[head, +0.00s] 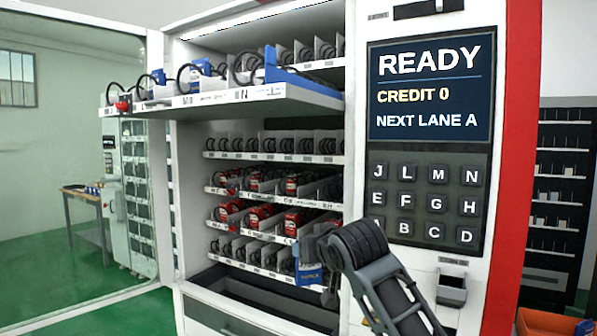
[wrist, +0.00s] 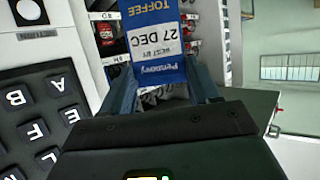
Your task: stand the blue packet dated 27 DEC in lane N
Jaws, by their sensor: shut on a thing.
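The blue packet (wrist: 157,40) shows "TOFFEE" and a white label reading "27 DEC" in the wrist view, its print upside down. My gripper (wrist: 165,85) is shut on it, one finger at each side. In the head view the packet (head: 308,274) hangs below my gripper (head: 318,245), in front of the lower shelves and left of the keypad. Lane N is marked by an N label (head: 241,94) on the front of the pulled-out upper tray (head: 205,99). A black coil stands behind that label; the lane's floor is hidden.
Shelves below hold red packets (head: 299,221). A glass door (head: 75,160) stands open at left. The keypad (head: 425,203) is at right.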

